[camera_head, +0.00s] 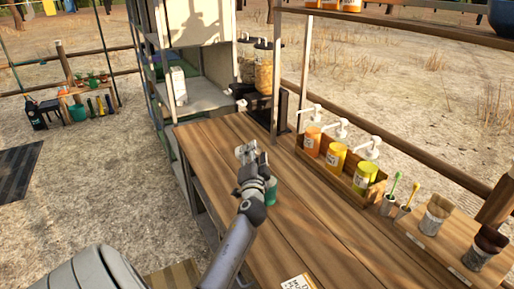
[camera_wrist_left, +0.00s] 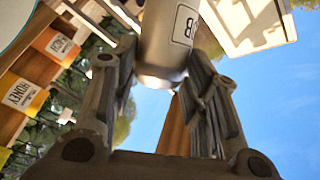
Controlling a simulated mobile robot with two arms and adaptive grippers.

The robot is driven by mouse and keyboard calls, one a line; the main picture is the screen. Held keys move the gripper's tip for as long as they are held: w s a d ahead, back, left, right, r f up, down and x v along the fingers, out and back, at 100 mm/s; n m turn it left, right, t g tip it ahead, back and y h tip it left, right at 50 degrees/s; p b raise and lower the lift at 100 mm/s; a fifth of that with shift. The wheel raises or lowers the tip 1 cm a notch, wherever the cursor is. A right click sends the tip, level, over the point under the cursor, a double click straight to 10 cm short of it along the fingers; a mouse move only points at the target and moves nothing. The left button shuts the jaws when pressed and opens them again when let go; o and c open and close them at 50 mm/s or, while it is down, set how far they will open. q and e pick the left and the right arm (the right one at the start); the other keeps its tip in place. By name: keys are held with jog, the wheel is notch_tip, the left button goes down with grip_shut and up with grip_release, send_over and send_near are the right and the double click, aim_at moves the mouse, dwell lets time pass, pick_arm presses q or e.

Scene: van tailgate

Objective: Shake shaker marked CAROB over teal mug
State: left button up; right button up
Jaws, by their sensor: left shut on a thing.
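My left gripper (camera_head: 252,163) is above the wooden counter, shut on a pale metallic shaker (camera_head: 243,153). In the left wrist view the shaker (camera_wrist_left: 165,45) sits between the fingers of the left gripper (camera_wrist_left: 172,75). Its boxed label shows only part of its lettering, with a B readable; the full word cannot be read. The teal mug (camera_head: 271,191) stands on the counter just right of my left wrist, partly hidden by it. The shaker appears above and slightly left of the mug in the picture; its exact tilt is unclear. My right gripper is out of view.
A wooden caddy (camera_head: 319,166) with several pump bottles stands on the right of the counter (camera_head: 325,235). Filled dispensers (camera_head: 263,68) stand at the back. A card (camera_head: 297,283) lies near the front.

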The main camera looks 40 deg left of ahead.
pick_arm(q)
jog(key=shift+s+a+r+n+g+h+p, duration=0.15)
jog(key=shift+a+r+n+g+h+p, duration=0.65)
jog(key=shift+p, duration=2.2)
jog(key=shift+s+a+r+n+h+p, duration=0.15)
jog(key=shift+a+r+n+h+p, duration=0.2)
jog(key=shift+r+n+p, duration=1.8)
jog(key=shift+s+a+f+n+g+h+p, duration=0.15)
jog(key=shift+a+n+g+h+p, duration=0.4)
jog(key=shift+p, duration=3.3)
jog(key=shift+r, duration=0.1)
jog(key=shift+a+r+n+h, duration=0.15)
jog(key=shift+n+h, duration=0.15)
jog(key=shift+h, duration=0.1)
jog(key=shift+s+a+r+n+h, duration=0.1)
jog(key=shift+a+r+n+h, duration=0.3)
jog(key=shift+n, duration=0.2)
jog(key=shift+r+h, duration=0.2)
jog(key=shift+h, duration=0.1)
